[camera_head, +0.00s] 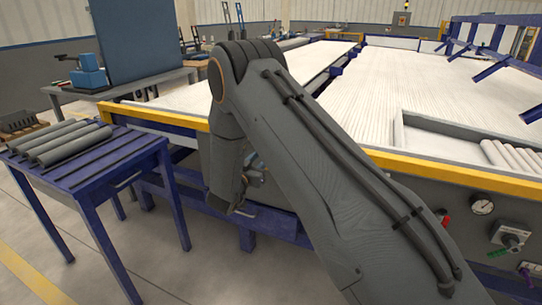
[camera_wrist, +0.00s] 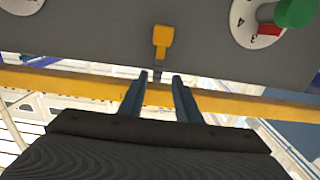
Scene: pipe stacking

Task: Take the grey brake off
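I cannot tell which part is the grey brake. In the wrist view, a small yellow-orange handle (camera_wrist: 162,40) stands on a grey panel (camera_wrist: 100,40), with a short darker stem below it. My gripper (camera_wrist: 160,77) points at this panel. Its two dark fingers are apart, one on each side of the lower end of the stem as seen, with nothing visibly held. I cannot tell whether they touch it. In the head view my arm hides the handle, and the fingertips are not clear.
A green knob (camera_wrist: 296,12) on a white dial is at the wrist view's upper right. A yellow rail (camera_wrist: 240,101) crosses behind the fingers. In the head view, grey pipes (camera_head: 68,145) lie on a blue table (camera_head: 120,160) at left. White pipes (camera_head: 512,156) lie in a tray at right.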

